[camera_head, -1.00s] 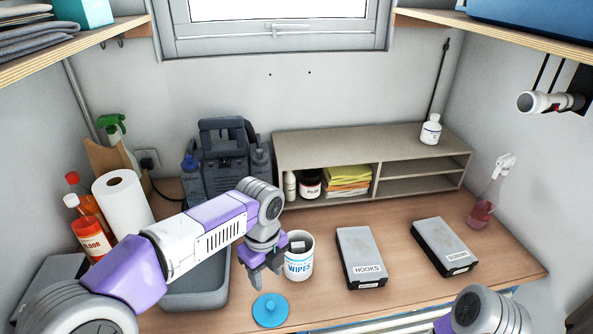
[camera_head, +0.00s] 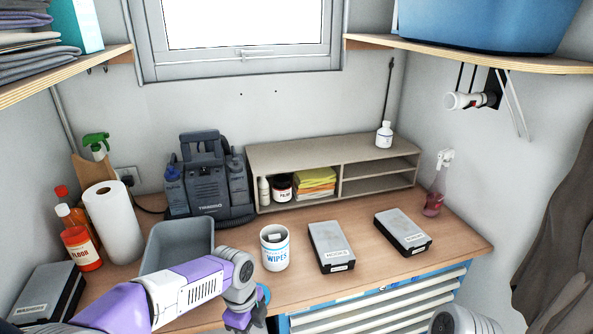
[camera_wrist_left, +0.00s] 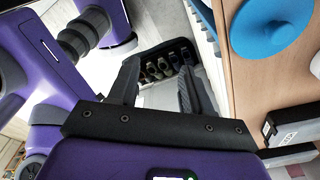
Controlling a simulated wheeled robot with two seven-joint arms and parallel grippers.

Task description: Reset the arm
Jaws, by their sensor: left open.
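My left arm reaches in from the lower left in the head view, and its gripper (camera_head: 245,318) is low at the table's front edge, partly cut off by the frame. In the left wrist view the two dark fingers (camera_wrist_left: 157,85) are spread apart with nothing between them. The blue lid (camera_wrist_left: 272,25) lies on the table to the right of the fingers there. In the head view the lid (camera_head: 264,293) is mostly hidden behind my gripper. My right arm shows only as a grey link at the lower right; its gripper is out of view.
The open wipes tub (camera_head: 275,257) stands behind my left gripper. Two dark cases (camera_head: 331,247) (camera_head: 403,232) lie to its right. A grey bin (camera_head: 180,246) and a paper roll (camera_head: 113,222) are left. Drawers (camera_head: 380,300) are below the front edge.

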